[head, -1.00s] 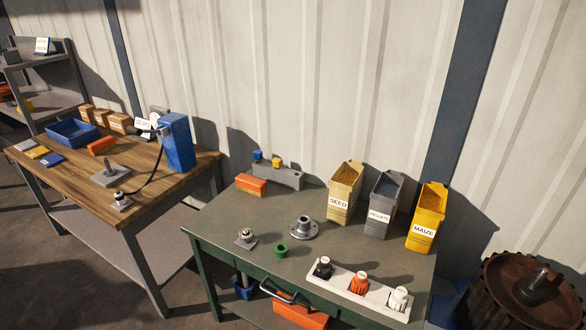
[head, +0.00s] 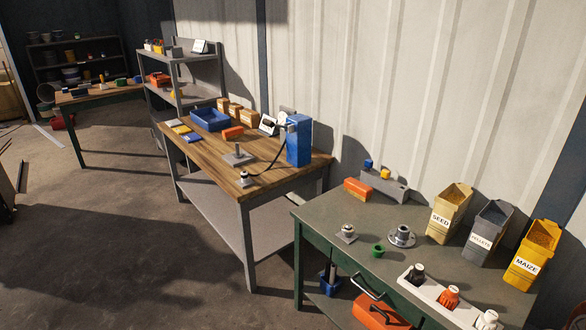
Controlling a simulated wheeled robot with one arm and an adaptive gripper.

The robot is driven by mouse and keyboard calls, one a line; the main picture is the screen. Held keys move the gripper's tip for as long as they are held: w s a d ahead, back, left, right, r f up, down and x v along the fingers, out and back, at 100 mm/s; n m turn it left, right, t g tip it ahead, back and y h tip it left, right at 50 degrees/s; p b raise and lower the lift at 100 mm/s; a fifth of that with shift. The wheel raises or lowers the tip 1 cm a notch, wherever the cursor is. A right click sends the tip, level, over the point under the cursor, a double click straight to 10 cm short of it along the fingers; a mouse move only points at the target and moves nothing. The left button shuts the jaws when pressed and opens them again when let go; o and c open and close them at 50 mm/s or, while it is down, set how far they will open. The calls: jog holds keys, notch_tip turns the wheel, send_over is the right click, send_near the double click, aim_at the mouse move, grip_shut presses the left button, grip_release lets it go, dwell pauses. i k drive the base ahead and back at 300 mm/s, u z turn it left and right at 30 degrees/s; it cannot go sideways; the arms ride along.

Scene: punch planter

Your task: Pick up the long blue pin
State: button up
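On the green table, a grey block (head: 388,186) at the back has a small blue piece (head: 368,163) and a yellow piece (head: 385,174) standing up from it. The blue piece may be the top of a blue pin; its length cannot be told, as its lower part is hidden. No other pin-like blue thing can be made out clearly. My gripper is not in view.
Bins of seed (head: 451,210), pellets (head: 487,232) and maize (head: 533,255) stand at the right of the green table (head: 330,226). A wooden bench (head: 208,165) holds a blue tray (head: 210,119) and a blue machine (head: 299,141). Open floor (head: 110,225) lies at left.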

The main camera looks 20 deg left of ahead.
aim_at(369, 163)
jog(key=u, duration=0.7)
jog(key=i, duration=0.4)
jog(key=u, duration=1.1)
jog(key=i, duration=1.5)
jog(key=z, duration=0.4)
jog(key=i, duration=1.35)
jog(key=z, duration=1.05)
